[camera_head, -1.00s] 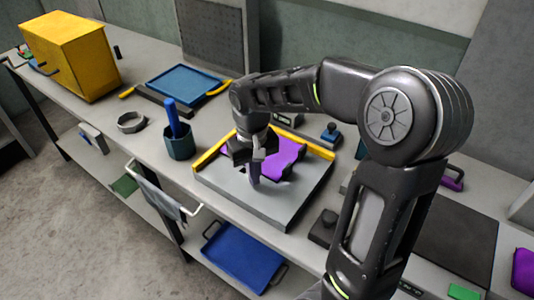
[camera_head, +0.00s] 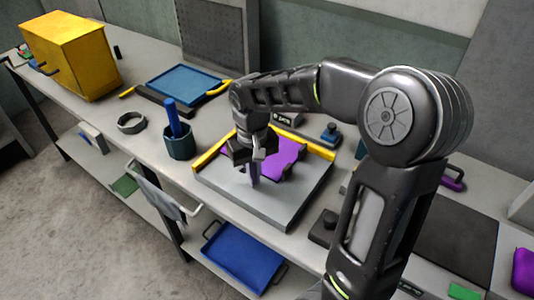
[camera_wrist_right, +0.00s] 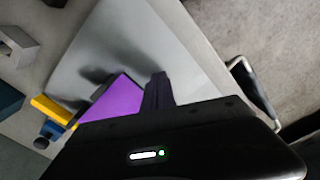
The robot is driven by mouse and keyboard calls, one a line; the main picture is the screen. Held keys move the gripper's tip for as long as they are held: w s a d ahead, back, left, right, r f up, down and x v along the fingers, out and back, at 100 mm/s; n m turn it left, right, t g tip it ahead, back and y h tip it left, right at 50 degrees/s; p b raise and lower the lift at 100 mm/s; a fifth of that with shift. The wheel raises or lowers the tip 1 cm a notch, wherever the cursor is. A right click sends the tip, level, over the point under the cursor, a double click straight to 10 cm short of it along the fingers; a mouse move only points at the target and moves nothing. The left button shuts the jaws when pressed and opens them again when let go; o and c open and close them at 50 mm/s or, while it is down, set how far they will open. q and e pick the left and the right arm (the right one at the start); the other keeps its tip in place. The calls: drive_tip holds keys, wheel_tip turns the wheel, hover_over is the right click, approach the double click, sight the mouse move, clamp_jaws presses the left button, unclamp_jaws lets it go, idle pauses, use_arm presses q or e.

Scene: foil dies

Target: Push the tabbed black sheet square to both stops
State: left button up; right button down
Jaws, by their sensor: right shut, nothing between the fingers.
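A purple sheet (camera_head: 284,158) with an uneven outline lies on the grey plate (camera_head: 285,205); I see no black sheet there. Yellow stops run along the plate's left edge (camera_head: 209,153) and back edge (camera_head: 318,149). My right gripper (camera_head: 254,178) is shut and empty, pointing down over the plate at the sheet's left side. It hides part of the sheet, so contact cannot be told. In the right wrist view the shut fingers (camera_wrist_right: 158,92) are beside the purple sheet (camera_wrist_right: 118,98), with a yellow stop (camera_wrist_right: 51,109) beyond. My left gripper is not in view.
A dark green cup (camera_head: 180,147) with a blue-handled tool stands left of the plate. A blue tray (camera_head: 182,84) and a yellow cabinet (camera_head: 70,55) are farther back. A small black block (camera_head: 323,227) sits near the plate's right corner.

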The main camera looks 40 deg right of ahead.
drive_tip(key=shift+f+b, duration=0.45)
drive_tip(key=shift+f, duration=0.2)
drive_tip(key=shift+r, duration=0.1)
drive_tip(key=shift+d, duration=0.25)
idle(0.7)
drive_tip(key=shift+w+d+p, duration=0.15)
drive_tip(key=shift+w+d, duration=0.05)
drive_tip(key=shift+d, duration=0.3)
drive_tip(key=shift+w+d+p, duration=0.15)
drive_tip(key=shift+d, duration=0.35)
drive_tip(key=shift+a, duration=0.1)
drive_tip(key=shift+s+a, duration=0.15)
drive_tip(key=shift+a, duration=0.35)
